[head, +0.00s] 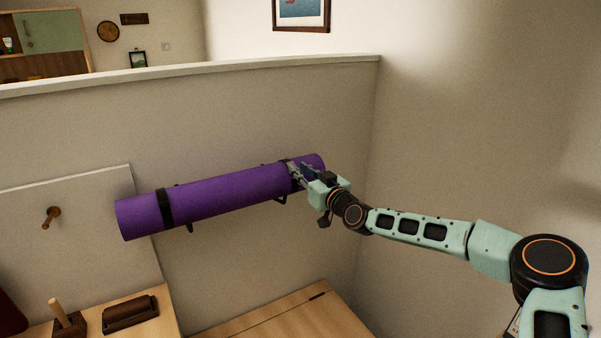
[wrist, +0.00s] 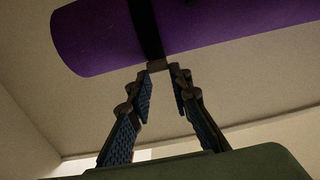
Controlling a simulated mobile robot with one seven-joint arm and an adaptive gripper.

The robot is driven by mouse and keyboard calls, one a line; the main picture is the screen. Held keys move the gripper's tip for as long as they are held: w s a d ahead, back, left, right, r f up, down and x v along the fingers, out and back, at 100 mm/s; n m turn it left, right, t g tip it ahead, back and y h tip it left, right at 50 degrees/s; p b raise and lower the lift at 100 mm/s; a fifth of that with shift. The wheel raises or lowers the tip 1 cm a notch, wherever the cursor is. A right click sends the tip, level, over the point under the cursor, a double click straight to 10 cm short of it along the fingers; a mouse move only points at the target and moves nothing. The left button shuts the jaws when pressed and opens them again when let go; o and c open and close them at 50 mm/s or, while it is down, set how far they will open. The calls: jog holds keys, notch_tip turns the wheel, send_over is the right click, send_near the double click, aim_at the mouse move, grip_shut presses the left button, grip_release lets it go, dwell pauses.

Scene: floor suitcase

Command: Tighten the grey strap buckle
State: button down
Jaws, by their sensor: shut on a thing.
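The left strap (head: 164,208) is away from my gripper. My gripper (head: 296,172) is at the right strap, near the mat's right end, and its fingers cover much of that strap in the head view. In the wrist view the right strap (wrist: 146,28) runs down the mat to a small grey buckle (wrist: 158,65) at the mat's edge. My fingertips are shut on this buckle from both sides. How tight the strap is, I cannot tell.
Dark brackets (head: 190,228) show under the mat. A panel with a wooden peg (head: 52,216) is at left. Below are a wooden surface (head: 280,318), a dark wooden holder (head: 130,314) and a block with a stick (head: 68,322). A wall corner stands close right of the mat.

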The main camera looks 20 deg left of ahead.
jog(key=f+b, duration=0.1)
jog(key=b, duration=0.2)
jog(key=t+y+b, duration=0.1)
jog(key=b, duration=0.5)
jog(key=shift+f+b, duration=0.2)
jog(key=shift+b, duration=0.1)
jog(key=shift+r+b, duration=0.1)
jog(key=shift+b, duration=0.7)
jog(key=shift+a+r+t+y, duration=0.1)
jog(key=shift+t+y, duration=0.2)
jog(key=c, duration=1.8)
grip_release()
jog(key=shift+o, duration=0.2)
jog(key=v, duration=1.2)
